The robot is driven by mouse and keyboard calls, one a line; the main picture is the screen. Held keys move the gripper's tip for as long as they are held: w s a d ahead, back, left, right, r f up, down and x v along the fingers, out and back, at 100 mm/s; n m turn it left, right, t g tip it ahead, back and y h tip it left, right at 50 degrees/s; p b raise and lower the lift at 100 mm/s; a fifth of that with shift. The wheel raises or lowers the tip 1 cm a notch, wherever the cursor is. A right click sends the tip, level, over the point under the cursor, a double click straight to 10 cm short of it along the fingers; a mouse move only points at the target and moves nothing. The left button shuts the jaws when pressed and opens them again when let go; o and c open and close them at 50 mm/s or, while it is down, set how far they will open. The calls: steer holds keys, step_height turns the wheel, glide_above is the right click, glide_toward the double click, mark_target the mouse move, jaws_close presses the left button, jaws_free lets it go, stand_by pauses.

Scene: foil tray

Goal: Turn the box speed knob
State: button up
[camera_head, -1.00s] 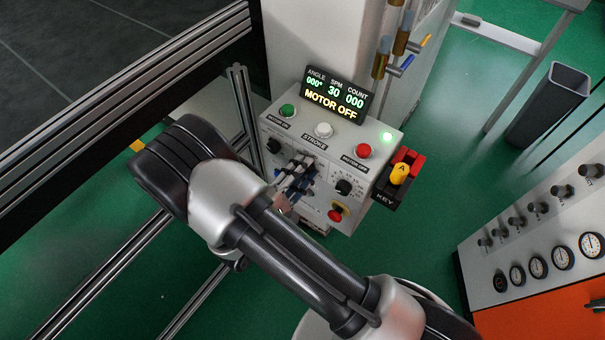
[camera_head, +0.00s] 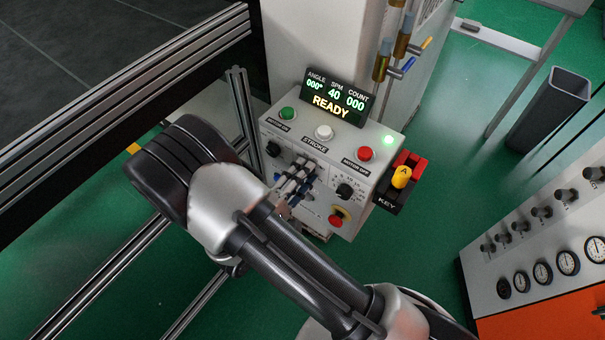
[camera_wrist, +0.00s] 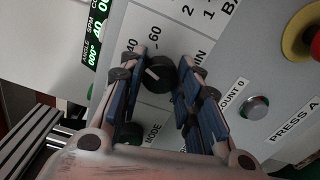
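The speed knob (camera_wrist: 160,74) is a black round knob with a white pointer mark, on the white control box (camera_head: 310,213). It sits between the two blue-padded fingers of my gripper (camera_wrist: 162,70) in the wrist view. The fingers are closed in on its two sides. The pointer is on the side of the printed 40, with 60 printed beside it. In the head view my gripper (camera_head: 297,178) covers this knob. The display (camera_head: 334,97) on top of the box reads SPM 40, angle 000, count 000 and READY.
On the box are green (camera_head: 287,113), white (camera_head: 324,132) and red (camera_head: 365,153) buttons, another black knob (camera_head: 344,191) and a red stop button (camera_head: 336,219). A yellow key switch (camera_head: 402,177) projects at the right. A metal frame rail (camera_head: 240,110) stands left of the box.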

steer(key=o, duration=0.4)
steer(key=v, duration=1.2)
stand_by(0.4)
